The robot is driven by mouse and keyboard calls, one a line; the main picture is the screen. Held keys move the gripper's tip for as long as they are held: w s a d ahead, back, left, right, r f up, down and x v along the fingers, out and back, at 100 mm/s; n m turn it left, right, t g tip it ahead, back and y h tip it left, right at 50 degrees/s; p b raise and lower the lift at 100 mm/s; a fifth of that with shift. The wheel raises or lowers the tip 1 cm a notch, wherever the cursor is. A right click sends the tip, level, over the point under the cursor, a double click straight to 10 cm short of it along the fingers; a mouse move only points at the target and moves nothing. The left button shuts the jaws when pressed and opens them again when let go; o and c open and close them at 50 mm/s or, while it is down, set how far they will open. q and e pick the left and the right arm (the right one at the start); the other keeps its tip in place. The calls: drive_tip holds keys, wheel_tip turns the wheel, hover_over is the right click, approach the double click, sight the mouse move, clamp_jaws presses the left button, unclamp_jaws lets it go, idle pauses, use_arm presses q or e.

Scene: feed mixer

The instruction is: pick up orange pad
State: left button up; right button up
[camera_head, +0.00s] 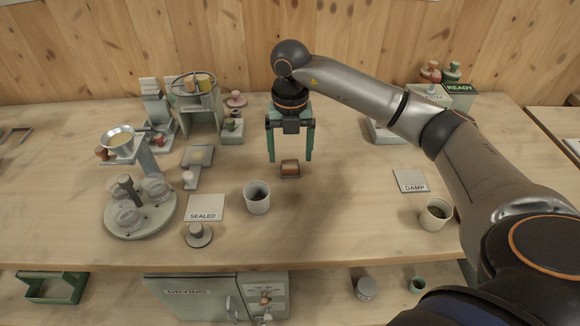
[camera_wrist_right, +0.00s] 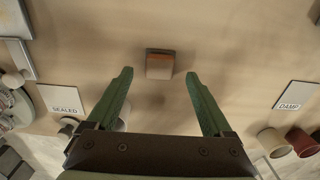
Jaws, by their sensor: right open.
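The orange pad (camera_head: 290,168) is a small block with an orange-brown top, lying on the wooden table. It also shows in the right wrist view (camera_wrist_right: 160,64), ahead of the fingertips and roughly centred between them. My right gripper (camera_head: 290,159) points down with its green fingers spread either side of the pad. In the right wrist view the gripper (camera_wrist_right: 159,73) is open and nothing is between its fingers. Whether the fingertips reach the pad's height, I cannot tell. My left gripper is not in view.
A grey cup (camera_head: 257,198) stands just left in front of the pad. A SEALED card (camera_head: 204,207) and a round stand with jars (camera_head: 140,208) lie further left. A DAMP card (camera_head: 411,181) and another cup (camera_head: 435,214) are right. The table between pad and DAMP card is clear.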

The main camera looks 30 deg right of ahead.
sight(290, 163)
drive_tip(key=shift+f, duration=1.55)
drive_tip(key=shift+c, duration=0.2)
clamp_jaws()
